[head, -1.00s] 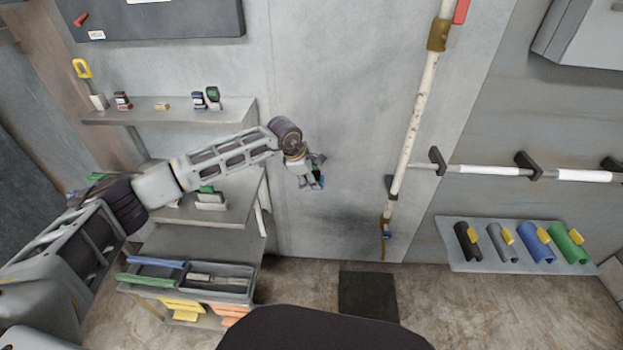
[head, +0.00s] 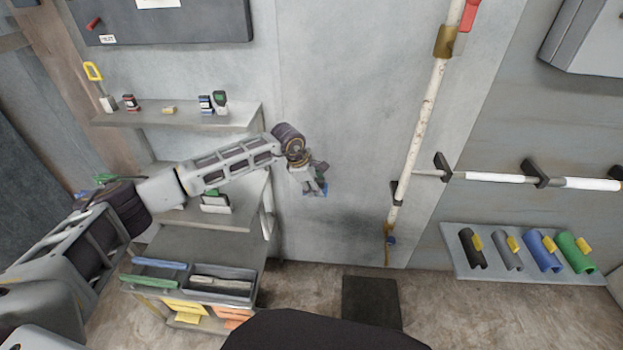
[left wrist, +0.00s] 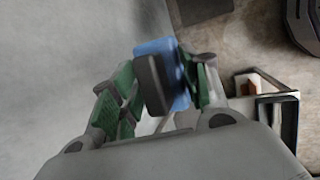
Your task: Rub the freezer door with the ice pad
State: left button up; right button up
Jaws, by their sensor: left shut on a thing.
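The freezer door (head: 345,120) is a tall pale grey panel in the middle of the head view, with a dark smudged patch low on it. My left gripper (head: 312,186) is in front of its lower left part. In the left wrist view my left gripper (left wrist: 158,88) is shut on the ice pad (left wrist: 177,72), a blue pad with a dark grey back. A little blue of the pad (head: 317,190) shows in the head view. The door surface is close to the pad; I cannot tell whether they touch. My right gripper is not in view.
A long white bar (head: 417,130) runs down the door's right side. Metal shelves (head: 180,118) with small items stand left. A grey bin (head: 250,272) sits low left. A rack of coloured tubes (head: 520,262) is at right. A dark mat (head: 371,302) lies on the floor.

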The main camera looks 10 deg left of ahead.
pick_arm(q)
jog(key=shift+s+a+f+m+p, duration=0.3)
jog(key=shift+s+a+m+p, duration=0.1)
jog(key=shift+s+m, duration=0.15)
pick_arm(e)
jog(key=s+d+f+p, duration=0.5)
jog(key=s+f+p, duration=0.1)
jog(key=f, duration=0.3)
pick_arm(q)
jog(key=s+a+f+m+g+p, duration=0.2)
jog(key=s+m, duration=0.3)
jog(key=s, duration=0.2)
jog(key=s+a+f+m+g+p, duration=0.2)
jog(key=s+a+m, duration=0.1)
jog(key=s+m, duration=0.3)
jog(key=s+a+f+m+g+p, duration=0.2)
jog(key=s+a+m, duration=0.1)
jog(key=s+m, duration=0.3)
jog(key=shift+s+f+g, duration=0.3)
jog(key=shift+s+g, duration=0.1)
jog(key=shift+s, duration=0.65)
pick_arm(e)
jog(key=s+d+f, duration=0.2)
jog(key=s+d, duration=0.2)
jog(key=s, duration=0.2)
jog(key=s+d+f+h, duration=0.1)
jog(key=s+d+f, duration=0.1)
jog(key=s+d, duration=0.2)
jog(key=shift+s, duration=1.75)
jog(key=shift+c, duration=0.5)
